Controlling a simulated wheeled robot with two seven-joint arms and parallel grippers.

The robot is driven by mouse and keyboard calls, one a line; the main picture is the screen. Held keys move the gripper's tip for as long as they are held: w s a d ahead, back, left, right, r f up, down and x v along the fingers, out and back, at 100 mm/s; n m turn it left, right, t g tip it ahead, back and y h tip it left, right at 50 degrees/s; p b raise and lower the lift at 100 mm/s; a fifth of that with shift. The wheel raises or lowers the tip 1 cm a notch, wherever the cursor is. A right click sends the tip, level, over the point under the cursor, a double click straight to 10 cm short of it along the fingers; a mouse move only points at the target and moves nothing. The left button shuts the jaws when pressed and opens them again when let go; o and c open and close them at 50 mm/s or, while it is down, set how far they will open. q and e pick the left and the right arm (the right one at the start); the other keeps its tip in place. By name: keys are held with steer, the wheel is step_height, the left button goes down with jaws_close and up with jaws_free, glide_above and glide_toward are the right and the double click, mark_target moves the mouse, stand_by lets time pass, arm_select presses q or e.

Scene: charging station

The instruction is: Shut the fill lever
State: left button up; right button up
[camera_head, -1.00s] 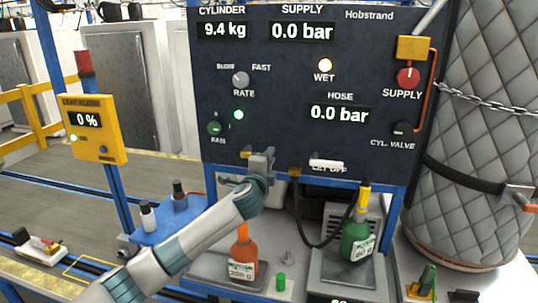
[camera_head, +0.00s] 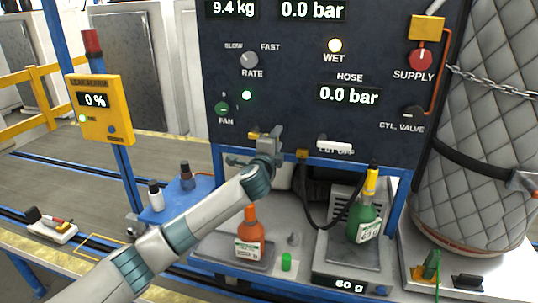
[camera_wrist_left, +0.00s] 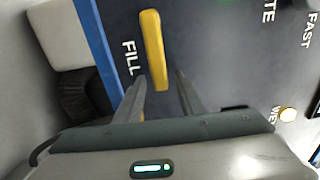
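The yellow fill lever (camera_wrist_left: 152,45) stands out from the dark panel beside the word FILL in the left wrist view. In the head view only a small yellow part of it (camera_head: 254,135) shows at the panel's lower edge, left of my left gripper (camera_head: 268,138). In the wrist view my left gripper (camera_wrist_left: 162,85) is open, with its two fingers apart. The lever's near end lies in the gap between the fingertips, and I see no finger closed on it. My right gripper is not in view.
Below the panel (camera_head: 300,110) stand an orange bottle (camera_head: 249,238) and a green bottle (camera_head: 362,222) on a scale reading 60 g. A black hose (camera_head: 310,205) hangs between them. A white handle (camera_head: 335,147) is right of the gripper. A quilted tank (camera_head: 470,150) fills the right side.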

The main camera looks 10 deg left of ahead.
arm_select(q)
steer(key=s+b, duration=0.4)
steer(key=s, duration=1.3)
steer(key=shift+a+b, duration=0.3)
steer(key=shift+b, duration=0.1)
steer(key=shift+s, duration=0.1)
